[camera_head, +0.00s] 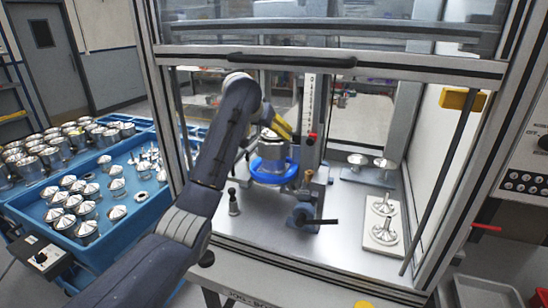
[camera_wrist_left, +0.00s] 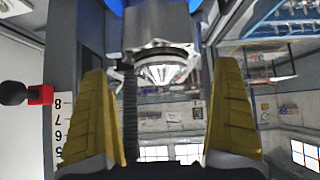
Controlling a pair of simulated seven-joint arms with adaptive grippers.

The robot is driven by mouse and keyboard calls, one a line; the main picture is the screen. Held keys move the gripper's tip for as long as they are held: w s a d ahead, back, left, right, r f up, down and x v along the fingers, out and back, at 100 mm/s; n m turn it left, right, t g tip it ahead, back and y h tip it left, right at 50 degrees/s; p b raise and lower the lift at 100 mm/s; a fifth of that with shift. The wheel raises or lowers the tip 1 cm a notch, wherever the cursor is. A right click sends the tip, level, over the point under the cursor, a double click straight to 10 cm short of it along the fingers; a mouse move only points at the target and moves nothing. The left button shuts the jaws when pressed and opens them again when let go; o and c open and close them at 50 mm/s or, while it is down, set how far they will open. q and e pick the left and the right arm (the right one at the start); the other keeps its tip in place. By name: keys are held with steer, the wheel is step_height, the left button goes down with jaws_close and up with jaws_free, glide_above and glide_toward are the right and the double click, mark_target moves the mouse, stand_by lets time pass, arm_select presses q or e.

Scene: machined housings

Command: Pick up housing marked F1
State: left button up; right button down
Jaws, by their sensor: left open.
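A shiny metal housing (camera_head: 271,152) stands upright in a blue ring (camera_head: 273,173) on the press inside the framed cell. No F1 marking is readable on it. My left gripper (camera_head: 280,127) reaches in from above left, with its yellow fingers at the housing's top. In the left wrist view, the two yellow fingers of the gripper (camera_wrist_left: 163,90) are wide apart. The housing (camera_wrist_left: 165,38) and its ribbed conical end show beyond the fingertips, with nothing gripped. My arm hides part of the cell's left side in the head view. My right gripper is not in view.
The press column with its scale (camera_head: 308,105) stands right beside the housing. A black lever (camera_head: 312,220) is in front. A pale plate with metal parts (camera_head: 381,238) lies right. Blue trays of housings (camera_head: 100,245) are outside left. Cell frame posts surround the opening.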

arm_select(q)
steer(key=shift+w+d, duration=0.1)
steer(key=shift+w, duration=0.2)
steer(key=shift+w+d, duration=0.25)
steer(key=shift+w, duration=0.35)
steer(key=shift+w+r+x, duration=0.1)
steer(key=shift+x, duration=0.8)
steer(key=shift+w+r+x, duration=0.1)
steer(key=shift+r+x, duration=0.05)
steer(key=shift+x, duration=0.75)
steer(key=shift+d, duration=0.1)
steer(key=shift+c, duration=0.3)
steer(key=c, duration=1.5)
steer(key=shift+r, duration=0.1)
steer(key=shift+c, duration=0.8)
steer(key=shift+r, duration=0.15)
